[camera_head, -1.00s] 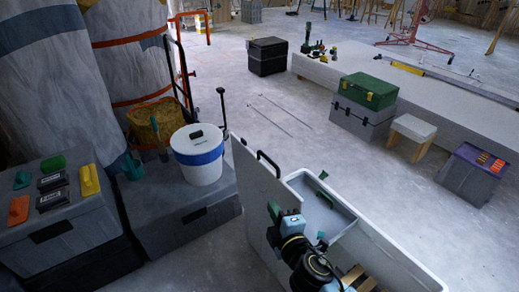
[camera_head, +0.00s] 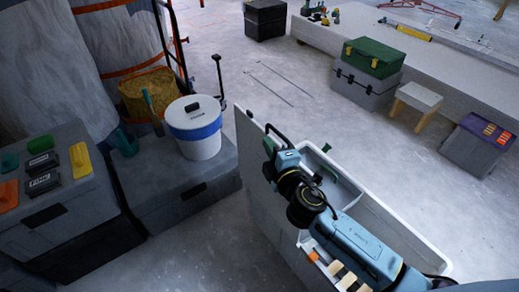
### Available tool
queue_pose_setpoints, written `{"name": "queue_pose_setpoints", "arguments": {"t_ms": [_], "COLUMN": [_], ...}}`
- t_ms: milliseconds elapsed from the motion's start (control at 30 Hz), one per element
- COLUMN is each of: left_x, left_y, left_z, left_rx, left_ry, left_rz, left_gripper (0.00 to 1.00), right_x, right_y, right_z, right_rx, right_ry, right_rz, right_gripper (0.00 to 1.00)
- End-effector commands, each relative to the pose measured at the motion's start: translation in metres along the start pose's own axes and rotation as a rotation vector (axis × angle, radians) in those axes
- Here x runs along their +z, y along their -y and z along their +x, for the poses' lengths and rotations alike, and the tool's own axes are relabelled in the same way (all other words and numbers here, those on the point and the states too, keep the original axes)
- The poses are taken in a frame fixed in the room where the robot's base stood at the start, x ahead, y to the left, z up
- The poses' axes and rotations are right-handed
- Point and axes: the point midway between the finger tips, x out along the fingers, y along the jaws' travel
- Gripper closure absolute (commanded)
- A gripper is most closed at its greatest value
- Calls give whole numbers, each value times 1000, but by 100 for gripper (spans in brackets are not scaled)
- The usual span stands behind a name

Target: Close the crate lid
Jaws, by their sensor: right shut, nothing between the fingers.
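The crate (camera_head: 395,222) is a long pale grey box at the lower middle and right, and its inside shows. Its lid (camera_head: 256,205) is a grey panel standing up steeply along the crate's left side, so the crate is open. A black handle (camera_head: 280,134) is at the lid's upper edge. My right gripper (camera_head: 268,160) is shut and empty beside the lid's upper part, just below the handle. I cannot tell whether it touches the lid. My right arm crosses over the crate and hides part of it. My left gripper is out of view.
Wooden and orange pieces (camera_head: 337,270) lie in the crate. A white bucket with a blue band (camera_head: 196,128) stands on a grey box (camera_head: 180,195) to the left. A green toolbox (camera_head: 375,57) and a stool (camera_head: 418,97) stand farther right. Floor behind the crate is clear.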

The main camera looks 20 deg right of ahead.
Motion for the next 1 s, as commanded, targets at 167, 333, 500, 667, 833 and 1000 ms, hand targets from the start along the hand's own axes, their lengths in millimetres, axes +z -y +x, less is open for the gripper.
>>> {"name": "queue_pose_setpoints", "arguments": {"t_ms": [167, 333, 500, 667, 833, 1000], "left_x": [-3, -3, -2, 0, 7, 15], "left_y": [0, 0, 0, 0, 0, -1], "left_z": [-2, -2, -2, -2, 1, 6], "left_rx": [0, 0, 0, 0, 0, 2], "left_ry": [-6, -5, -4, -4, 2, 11], "left_rz": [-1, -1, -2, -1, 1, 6], "left_gripper": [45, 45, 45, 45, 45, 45], "right_x": [6, 6, 7, 21, 58, 119], "right_y": [2, 3, 3, 0, -7, -10], "right_z": [0, 0, 0, 3, 12, 24], "right_rx": [-4, -6, -8, -16, -35, -42], "right_ry": [0, 0, 0, 2, 5, 15], "right_rz": [5, 7, 10, 36, 112, 139], "right_gripper": [100, 100, 100, 100, 100, 100]}}
